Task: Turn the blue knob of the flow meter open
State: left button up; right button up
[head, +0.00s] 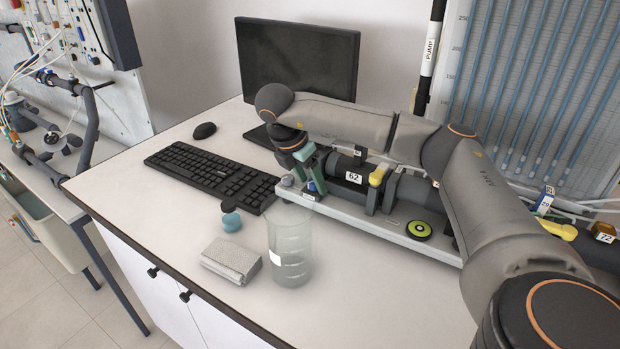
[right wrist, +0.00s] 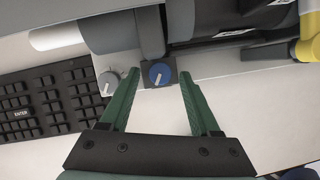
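The blue knob (right wrist: 158,75) sits on a dark square mount at the end of the flow meter (head: 352,176), a dark horizontal tube on a light grey base. The knob has a pale pointer mark, slanted in the right wrist view. My right gripper (right wrist: 159,76) is open, with one green finger on each side of the knob and a visible gap to both. Contact cannot be seen. In the head view my right gripper (head: 303,180) reaches down over the flow meter's left end, and the knob (head: 311,186) shows as a bit of blue. My left gripper is not in view.
A grey knob (right wrist: 108,83) sits just left of the blue one, close to the left finger. A keyboard (head: 210,174), a glass beaker (head: 289,247), a folded grey cloth (head: 232,260) and a yellow valve handle (head: 378,175) are nearby.

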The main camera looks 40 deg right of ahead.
grip_shut()
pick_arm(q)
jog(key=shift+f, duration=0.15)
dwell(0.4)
pick_arm(e)
jog(key=shift+s+f+n+t+b, duration=0.1)
jog(key=shift+n+t+b, duration=0.35)
jog(key=shift+n, duration=0.55)
jog(key=shift+s+n+b, duration=0.1)
jog(key=shift+n+b, duration=0.25)
jog(key=shift+n, duration=0.25)
jog(key=shift+n+t+b, duration=0.4)
jog(key=shift+n+t, duration=0.05)
jog(key=shift+n, duration=0.45)
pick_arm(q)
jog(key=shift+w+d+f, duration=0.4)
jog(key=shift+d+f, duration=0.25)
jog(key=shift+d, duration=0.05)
pick_arm(e)
jog(key=shift+s+n+y, duration=0.1)
jog(key=shift+n+y, duration=0.2)
jog(key=shift+n, duration=0.1)
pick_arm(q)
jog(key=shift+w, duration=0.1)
